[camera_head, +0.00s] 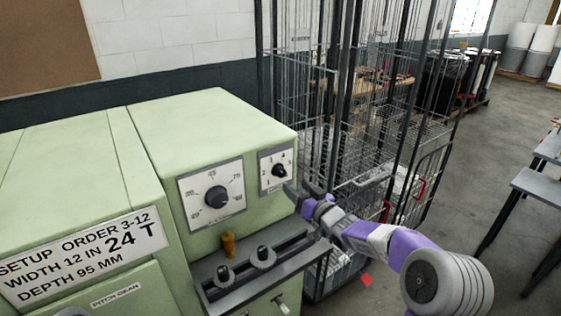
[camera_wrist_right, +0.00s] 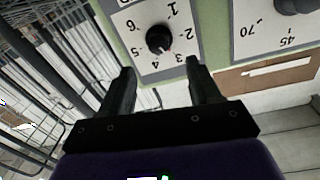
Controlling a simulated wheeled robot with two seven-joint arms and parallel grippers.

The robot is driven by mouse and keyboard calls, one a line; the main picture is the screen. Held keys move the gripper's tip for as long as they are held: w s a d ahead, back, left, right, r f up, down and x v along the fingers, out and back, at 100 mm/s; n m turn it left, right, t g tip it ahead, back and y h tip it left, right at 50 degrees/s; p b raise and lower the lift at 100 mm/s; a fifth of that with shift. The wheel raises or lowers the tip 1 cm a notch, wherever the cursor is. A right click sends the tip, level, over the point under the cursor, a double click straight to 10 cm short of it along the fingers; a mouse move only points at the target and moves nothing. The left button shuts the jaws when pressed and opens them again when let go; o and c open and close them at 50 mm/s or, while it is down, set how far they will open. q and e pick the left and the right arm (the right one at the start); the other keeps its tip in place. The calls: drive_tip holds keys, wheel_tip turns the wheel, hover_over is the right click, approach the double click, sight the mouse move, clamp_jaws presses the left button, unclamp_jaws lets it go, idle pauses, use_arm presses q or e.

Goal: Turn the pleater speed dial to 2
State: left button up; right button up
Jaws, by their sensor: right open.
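The speed dial (camera_head: 278,171) is a small black knob on a white numbered plate on the green machine's front, at the right. In the right wrist view the dial (camera_wrist_right: 158,40) appears upside down, with numbers 1 to 6 around it. Its red pointer mark faces the side of 3 and 4; the exact setting is hard to tell. My right gripper (camera_wrist_right: 160,72) is open, with its fingertips on either side of the dial's lower part in that view and nothing between them. In the head view the right gripper (camera_head: 293,190) is just below and right of the dial. My left gripper is not seen.
A larger black dial (camera_head: 216,197) with numbers such as 45 and 70 sits left of the speed dial. Below is a dark ledge (camera_head: 262,262) with black knobs and a brass-coloured piece (camera_head: 229,244). A wire cage cart (camera_head: 345,130) stands close behind my right arm.

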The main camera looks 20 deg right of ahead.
sight(282, 174)
drive_tip(key=x, duration=0.3)
drive_tip(key=shift+w+a, duration=0.15)
drive_tip(key=shift+w, duration=0.15)
drive_tip(key=shift+p+x, duration=0.35)
drive_tip(key=shift+x, duration=1.8)
drive_tip(key=shift+w+f, duration=0.1)
drive_tip(key=shift+f, duration=0.05)
drive_tip(key=c, duration=1)
